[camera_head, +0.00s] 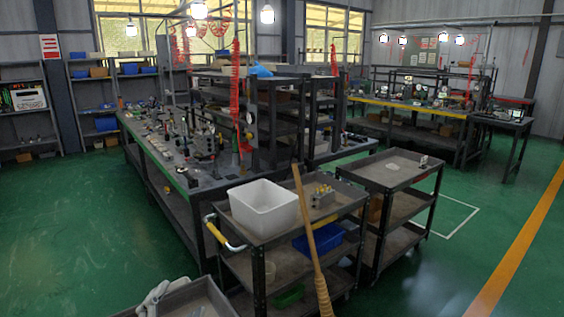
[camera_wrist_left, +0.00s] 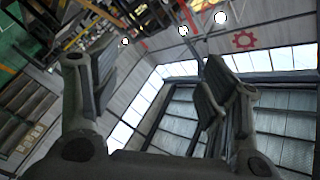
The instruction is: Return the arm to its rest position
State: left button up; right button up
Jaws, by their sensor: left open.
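My left gripper (camera_wrist_left: 153,85) shows in the left wrist view, with its two dark fingers spread wide and nothing between them. Behind the fingers are the tilted windows, wall and ceiling lamps of the hall. I cannot make out my left arm in the head view. My right gripper is in neither view. A small grey valve block with yellow fittings (camera_head: 322,196) sits on the top shelf of the near cart (camera_head: 285,232), to the right of a white bin (camera_head: 264,207).
A wooden handle (camera_head: 311,245) stands slanted before the near cart. A second cart (camera_head: 393,168) stands right of it. Pale gloves or a similar item (camera_head: 154,296) lie on a grey tray at the bottom edge. A long workbench (camera_head: 190,183) stands behind. Green floor is open at left and right.

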pick_arm(q)
jog(key=s+a+f+n+g+y, duration=0.25)
jog(key=s+f+n+g, duration=0.3)
jog(key=f, duration=0.55)
jog(key=s+d+f+n+g+h, duration=0.1)
jog(key=s+f+g, duration=0.45)
jog(key=s, duration=0.45)
jog(key=s+d+f+n+g+h, duration=0.15)
jog(key=s+f+g, duration=0.25)
jog(key=s+f, duration=0.45)
notch_tip(320, 180, down, 26)
jog(key=s+g+b, duration=0.1)
jog(key=s+b, duration=0.1)
jog(key=b, duration=0.1)
jog(key=s+a+f+g+b, duration=0.1)
jog(key=s+a+f+b, duration=0.1)
jog(key=s+f, duration=1.5)
notch_tip(320, 180, down, 2)
jog(key=shift+a+f+m, duration=0.25)
jog(key=shift+a+m, duration=0.05)
jog(key=shift+a, duration=0.3)
